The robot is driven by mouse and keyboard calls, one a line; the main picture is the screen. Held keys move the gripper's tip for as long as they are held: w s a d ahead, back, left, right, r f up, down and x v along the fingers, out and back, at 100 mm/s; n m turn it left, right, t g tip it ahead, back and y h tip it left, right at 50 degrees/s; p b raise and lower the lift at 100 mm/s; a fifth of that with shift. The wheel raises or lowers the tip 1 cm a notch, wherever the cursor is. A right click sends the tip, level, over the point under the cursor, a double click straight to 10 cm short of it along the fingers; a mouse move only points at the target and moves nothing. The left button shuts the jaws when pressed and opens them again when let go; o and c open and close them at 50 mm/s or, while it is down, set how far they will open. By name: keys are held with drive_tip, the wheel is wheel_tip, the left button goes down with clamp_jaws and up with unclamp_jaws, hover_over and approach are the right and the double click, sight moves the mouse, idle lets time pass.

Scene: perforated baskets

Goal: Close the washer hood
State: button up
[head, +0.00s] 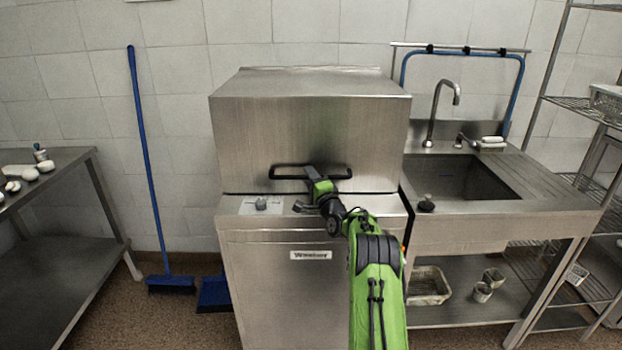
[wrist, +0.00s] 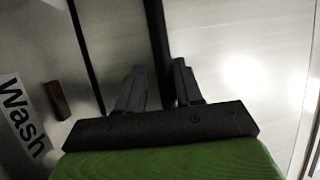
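The washer hood (head: 310,130) is a steel box on top of the washer (head: 290,270). Its lower edge sits down at the washer body, with only a thin dark seam between them. A black bar handle (head: 290,177) runs across the hood's lower front. My gripper (head: 308,172) is at the middle of this handle. In the wrist view the handle (wrist: 156,40) passes between the two fingers of my gripper (wrist: 158,78). The fingers stand apart, with a visible gap beside the bar on the left. My gripper hides part of the handle.
A sink counter (head: 540,195) stands close on the washer's right, with a wire rack (head: 575,110) beyond it. A steel table (head: 60,165) is at the left. A blue broom (head: 145,150) leans on the wall, beside a blue dustpan (head: 214,293). The floor between table and washer is mostly free.

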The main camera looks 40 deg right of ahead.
drive_tip(key=b+v, duration=0.1)
drive_tip(key=v, duration=1.4)
drive_tip(key=shift+s, duration=0.4)
drive_tip(key=shift+a, duration=0.1)
drive_tip(key=w+a+r+n+g+y, duration=0.1)
drive_tip(key=a+r+n+y, duration=0.25)
drive_tip(key=a, duration=0.35)
drive_tip(key=w+a+r+n+g+y, duration=0.1)
drive_tip(key=w+a+r+n+y, duration=0.15)
drive_tip(key=a+n, duration=0.3)
drive_tip(key=s+a+r+n+g+y, duration=0.1)
drive_tip(key=s+a+n+g, duration=0.25)
drive_tip(key=a, duration=0.55)
drive_tip(key=s+a+n+g+y, duration=0.25)
drive_tip(key=s+a+n, duration=0.2)
drive_tip(key=a, duration=0.35)
drive_tip(key=s+a+f+n+g+h, duration=0.1)
drive_tip(key=s+g+h, duration=0.2)
drive_tip(key=s, duration=1.1)
drive_tip(key=s+a+f+n+g+h, duration=0.1)
drive_tip(key=s+n+g+h, duration=0.15)
drive_tip(key=s, duration=1.15)
wheel_tip(320, 180, up, 17)
drive_tip(key=p, duration=1.7)
drive_tip(key=shift+w+d+m+p, duration=0.15)
drive_tip(key=shift+w+m+p, duration=0.2)
drive_tip(key=shift+w+m, duration=0.1)
